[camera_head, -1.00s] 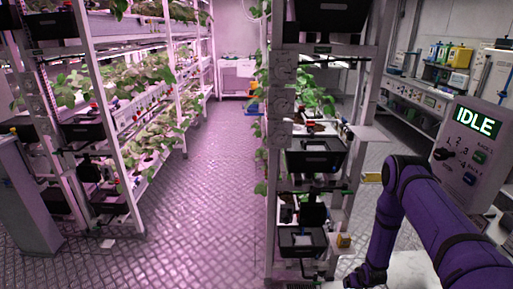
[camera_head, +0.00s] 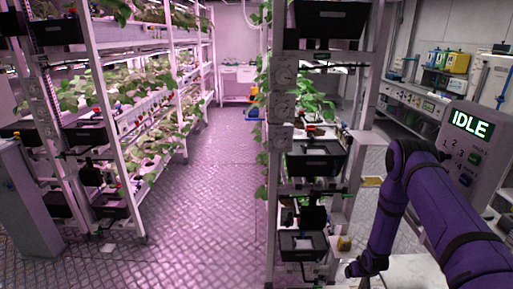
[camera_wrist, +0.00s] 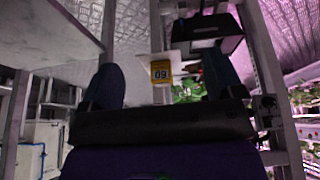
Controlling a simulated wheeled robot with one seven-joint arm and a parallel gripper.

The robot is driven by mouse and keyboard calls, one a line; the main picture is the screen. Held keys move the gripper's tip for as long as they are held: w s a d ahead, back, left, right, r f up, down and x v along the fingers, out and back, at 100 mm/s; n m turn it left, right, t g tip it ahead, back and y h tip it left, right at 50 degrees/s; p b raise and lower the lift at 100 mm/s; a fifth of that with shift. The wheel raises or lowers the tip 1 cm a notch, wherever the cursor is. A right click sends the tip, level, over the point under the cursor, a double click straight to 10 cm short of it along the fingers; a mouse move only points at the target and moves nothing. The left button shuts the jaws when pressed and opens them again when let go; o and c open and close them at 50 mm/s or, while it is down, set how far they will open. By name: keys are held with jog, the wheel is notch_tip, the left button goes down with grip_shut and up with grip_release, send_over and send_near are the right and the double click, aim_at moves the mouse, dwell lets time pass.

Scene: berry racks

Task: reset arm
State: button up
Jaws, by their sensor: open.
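My purple arm comes in from the right in the head view, bent at the elbow. My gripper (camera_head: 364,268) hangs low, beside the foot of the middle rack (camera_head: 270,190). In the wrist view my gripper (camera_wrist: 166,72) is open, with its two dark fingers wide apart and nothing held between them. A yellow number tag (camera_wrist: 161,71) shows beyond the gap between the fingers. Whether anything touches the fingertips cannot be told.
The middle rack holds black bins (camera_head: 317,162) and plants close to my arm. A grey panel reading IDLE (camera_head: 470,124) stands at the right. Racks of plants (camera_head: 130,110) line the left. The aisle floor (camera_head: 205,200) between the racks is clear.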

jog(key=w+a+r, duration=0.1)
jog(key=w+r, duration=0.2)
jog(key=r, duration=1)
jog(key=w+r, duration=0.2)
jog(key=r, duration=1.1)
jog(key=w+a+r+v, duration=0.1)
jog(key=w+a+v, duration=0.1)
jog(key=v, duration=0.9)
jog(key=w+a+v, duration=0.1)
jog(key=v, duration=1.1)
jog(key=s+a+r, duration=0.4)
jog(key=s+r, duration=1.2)
jog(key=s+a+r, duration=0.1)
jog(key=s+r, duration=0.1)
jog(key=s, duration=0.7)
jog(key=s+a+r, duration=0.1)
jog(key=s+r, duration=0.1)
jog(key=s, duration=0.8)
jog(key=shift+s+a+r+t, duration=0.15)
jog(key=shift+a+t, duration=0.15)
jog(key=shift+a, duration=0.1)
